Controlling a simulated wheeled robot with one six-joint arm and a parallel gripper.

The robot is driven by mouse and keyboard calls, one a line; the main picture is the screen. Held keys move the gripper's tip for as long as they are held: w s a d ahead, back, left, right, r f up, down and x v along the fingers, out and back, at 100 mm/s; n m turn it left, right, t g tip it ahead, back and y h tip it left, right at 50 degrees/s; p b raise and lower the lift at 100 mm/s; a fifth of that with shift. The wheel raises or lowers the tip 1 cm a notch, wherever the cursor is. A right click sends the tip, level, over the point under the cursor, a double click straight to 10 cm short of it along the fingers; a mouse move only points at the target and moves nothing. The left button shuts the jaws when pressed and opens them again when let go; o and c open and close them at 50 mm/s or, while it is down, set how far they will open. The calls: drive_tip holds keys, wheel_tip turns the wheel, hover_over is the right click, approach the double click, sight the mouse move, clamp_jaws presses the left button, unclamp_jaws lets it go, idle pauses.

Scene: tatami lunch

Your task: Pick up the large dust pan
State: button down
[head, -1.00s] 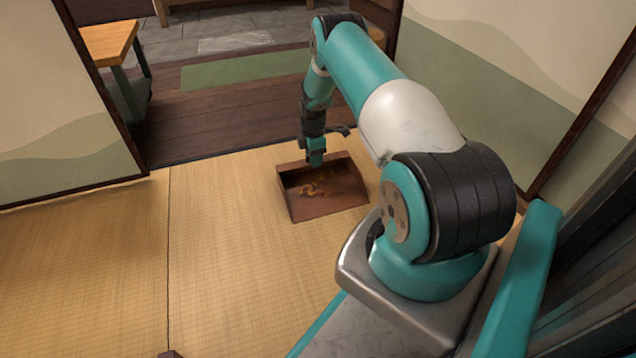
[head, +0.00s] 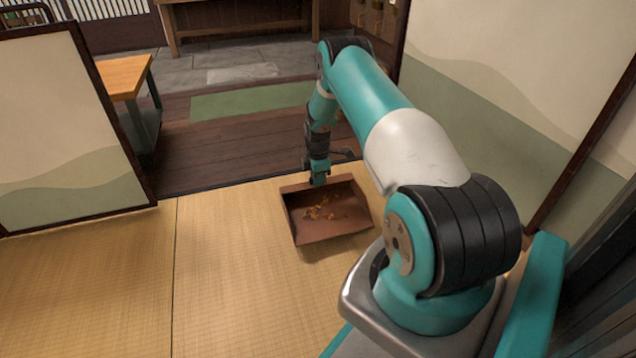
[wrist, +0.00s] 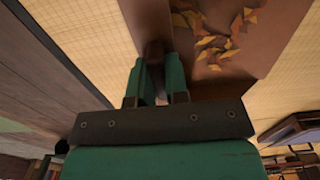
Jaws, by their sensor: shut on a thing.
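The large dust pan (head: 318,232) is brown and box-like, with orange and yellow scraps in it. In the head view it is over the tatami in front of my arm, and I cannot tell whether it touches the mat. My gripper (head: 319,180) points down at its far edge. In the wrist view the pan (wrist: 255,65) lies to the upper right, and my gripper (wrist: 157,75) is shut on a dark brown part of it at the pan's edge. The exact contact is partly hidden between the fingers.
Tatami (head: 110,280) is clear to the left. A dark wooden floor (head: 220,155) with a green mat (head: 250,100) lies beyond it. Painted wall panels (head: 60,140) stand left and right. A wooden table (head: 125,75) stands at the back left.

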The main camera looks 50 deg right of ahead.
wheel_tip(320, 180, up, 28)
drive_tip(key=p, duration=1.8)
